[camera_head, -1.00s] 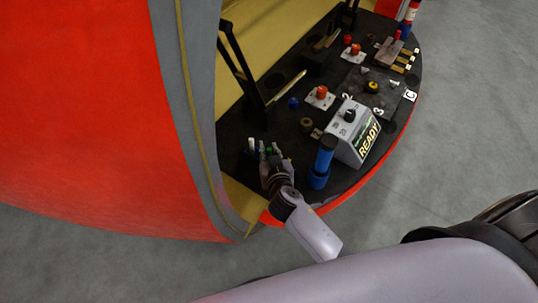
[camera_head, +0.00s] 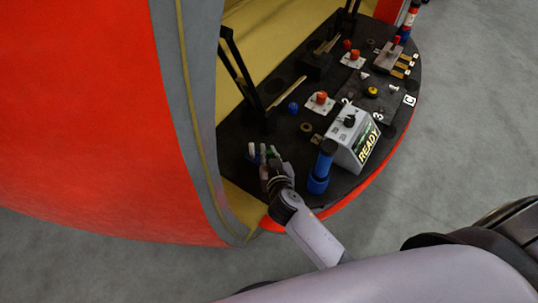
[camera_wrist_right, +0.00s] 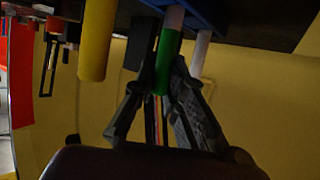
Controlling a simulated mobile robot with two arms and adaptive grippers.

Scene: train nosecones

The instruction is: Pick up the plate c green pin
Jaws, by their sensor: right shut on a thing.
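The green pin (camera_wrist_right: 167,62) hangs in the middle of the right wrist view, with a pale section at its top where it meets a blue holder (camera_wrist_right: 205,14). My right gripper (camera_wrist_right: 160,88) has its two dark fingers on either side of the green pin and is shut on it. In the head view my right gripper (camera_head: 271,163) is at the near left part of the black desk, by small white and green pins (camera_head: 252,150). I cannot tell whether the pin is still seated. My left gripper is not in view.
A yellow pin (camera_wrist_right: 95,40) and a white pin (camera_wrist_right: 201,52) flank the green one. On the desk (camera_head: 290,138), a blue cylinder (camera_head: 319,170) and a grey READY box (camera_head: 352,138) stand right of my gripper. A black bar frame (camera_head: 240,75) rises behind.

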